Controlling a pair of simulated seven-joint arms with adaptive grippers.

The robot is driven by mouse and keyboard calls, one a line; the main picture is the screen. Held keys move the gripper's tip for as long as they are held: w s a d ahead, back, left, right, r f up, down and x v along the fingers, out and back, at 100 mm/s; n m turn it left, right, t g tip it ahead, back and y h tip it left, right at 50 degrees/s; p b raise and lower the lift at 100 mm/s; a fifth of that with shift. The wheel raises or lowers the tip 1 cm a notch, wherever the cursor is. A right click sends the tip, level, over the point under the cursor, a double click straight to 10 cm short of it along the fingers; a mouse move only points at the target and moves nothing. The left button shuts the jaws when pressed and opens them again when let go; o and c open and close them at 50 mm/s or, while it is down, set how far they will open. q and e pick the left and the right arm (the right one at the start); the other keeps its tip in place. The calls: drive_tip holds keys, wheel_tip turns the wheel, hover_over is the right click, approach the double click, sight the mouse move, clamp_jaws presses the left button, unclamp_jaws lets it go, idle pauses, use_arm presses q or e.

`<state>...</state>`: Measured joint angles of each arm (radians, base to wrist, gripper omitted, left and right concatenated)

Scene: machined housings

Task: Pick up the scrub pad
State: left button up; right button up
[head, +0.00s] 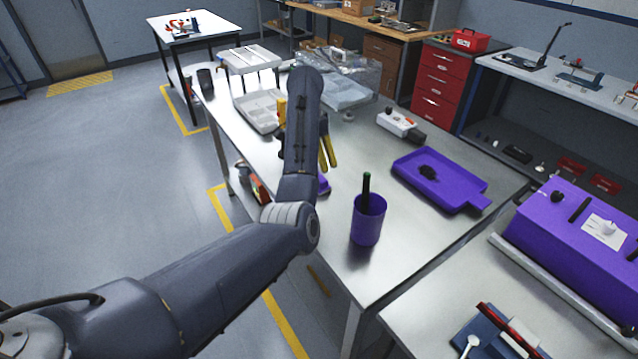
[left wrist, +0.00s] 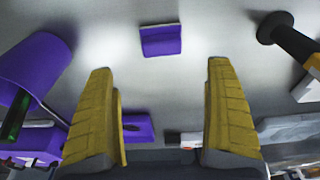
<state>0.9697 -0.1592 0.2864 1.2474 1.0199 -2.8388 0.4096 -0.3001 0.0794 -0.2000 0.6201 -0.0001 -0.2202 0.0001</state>
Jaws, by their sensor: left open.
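A small purple block that looks like the scrub pad (left wrist: 160,40) lies flat on the bench in the left wrist view. It sits beyond and between the fingertips, apart from both. In the head view a purple piece, likely the same pad (head: 323,185), shows beside my left arm, which hides most of it. My left gripper (head: 327,166) has yellow fingers pointing down over the bench. It also shows in the left wrist view (left wrist: 163,64), open with nothing between its fingers. My right gripper is not in view.
A purple cup (head: 368,224) with a dark-handled item stands close to the pad. A purple tray (head: 467,197) holds a dark object. A white device (head: 396,121) and a grey tray (head: 258,112) are farther back. The bench between cup and purple tray is clear.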

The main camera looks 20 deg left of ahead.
use_arm(q)
drive_tip(key=shift+w+d+f, duration=0.15)
drive_tip(key=shift+f, duration=1.15)
drive_tip(key=shift+w+d+f, duration=0.1)
drive_tip(key=shift+f, duration=1.15)
drive_tip(key=shift+w+a+f, duration=0.1)
drive_tip(key=shift+f, duration=0.85)
drive_tip(key=shift+w+a+f, duration=0.1)
drive_tip(key=shift+f, duration=0.85)
drive_tip(key=shift+w+d+f, duration=0.1)
drive_tip(key=shift+d+f, duration=0.05)
drive_tip(key=shift+f, duration=0.55)
drive_tip(key=c, duration=1.4)
drive_tip(key=shift+o, duration=0.2)
drive_tip(key=shift+r, duration=5.05)
